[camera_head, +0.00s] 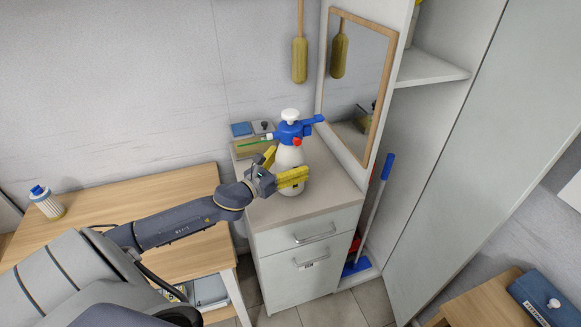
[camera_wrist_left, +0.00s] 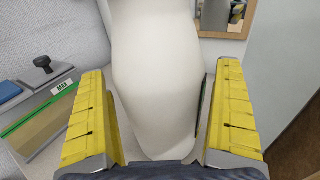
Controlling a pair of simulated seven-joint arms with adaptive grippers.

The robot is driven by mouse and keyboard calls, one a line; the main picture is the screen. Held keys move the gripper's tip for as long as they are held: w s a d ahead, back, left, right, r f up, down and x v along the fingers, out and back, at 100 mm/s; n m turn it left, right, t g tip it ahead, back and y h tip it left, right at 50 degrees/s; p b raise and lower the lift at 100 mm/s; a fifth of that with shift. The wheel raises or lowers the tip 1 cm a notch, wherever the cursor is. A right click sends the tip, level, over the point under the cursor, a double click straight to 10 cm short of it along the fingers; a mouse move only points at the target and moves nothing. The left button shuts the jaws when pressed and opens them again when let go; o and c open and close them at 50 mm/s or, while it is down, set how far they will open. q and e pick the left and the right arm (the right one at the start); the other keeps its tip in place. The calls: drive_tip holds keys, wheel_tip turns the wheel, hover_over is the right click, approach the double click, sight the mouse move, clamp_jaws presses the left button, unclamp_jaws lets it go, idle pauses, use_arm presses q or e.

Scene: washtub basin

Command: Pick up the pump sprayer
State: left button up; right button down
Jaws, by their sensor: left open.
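The pump sprayer (camera_head: 289,157) has a white bottle, a blue head with a blue handle, and a white pump knob on top. It stands upright on the white cabinet in the head view. My left gripper (camera_head: 281,167) is open, with its yellow fingers on either side of the bottle. In the left wrist view the white bottle (camera_wrist_left: 156,75) fills the middle between the two open fingers, with a visible gap at the left finger. The lower bottle is partly hidden by my gripper in the head view. My right gripper does not show.
A box with a green strip (camera_wrist_left: 50,105) stands left of the sprayer on the cabinet top (camera_head: 325,190). A wood-framed mirror (camera_head: 360,85) is close at the right. A wooden table (camera_head: 150,195) with a blue-capped bottle (camera_head: 46,203) is at the left.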

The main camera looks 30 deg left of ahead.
use_arm(q)
drive_tip(key=shift+w, duration=0.15)
drive_tip(key=shift+r, duration=0.1)
drive_tip(key=c, duration=1.5)
